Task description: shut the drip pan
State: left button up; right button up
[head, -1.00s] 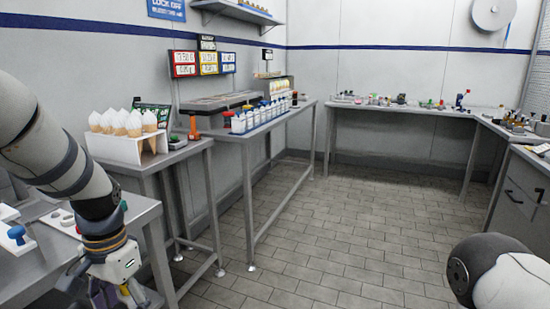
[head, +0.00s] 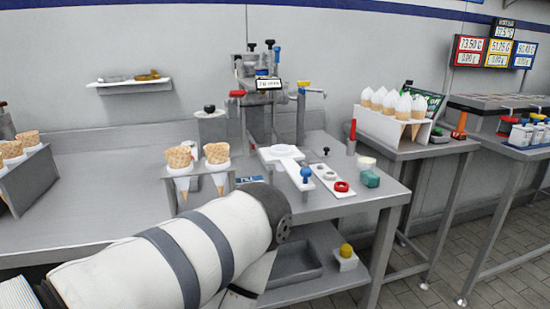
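No part is clearly marked as the drip pan. A dark grey shallow tray (head: 292,264) lies on the shelf under the worktop, partly behind my arm. I cannot tell whether either one is the pan. One of my arms, white with grey bands, crosses the lower left foreground. Neither gripper's fingertips show.
A white strip (head: 332,180) with round holes and a red ring lies right of the knob. Two cones stand in a holder (head: 190,178) to the left. A yellow-topped block (head: 346,256) is on the lower shelf. A rack of white-topped cones (head: 380,122) stands on the right table.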

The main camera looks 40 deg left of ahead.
aim_at(311, 157)
jog(key=u, duration=0.95)
jog(key=i+l+u, duration=0.15)
jog(key=l, duration=0.15)
jog(key=i+l+u, duration=0.15)
jog(key=l, duration=0.15)
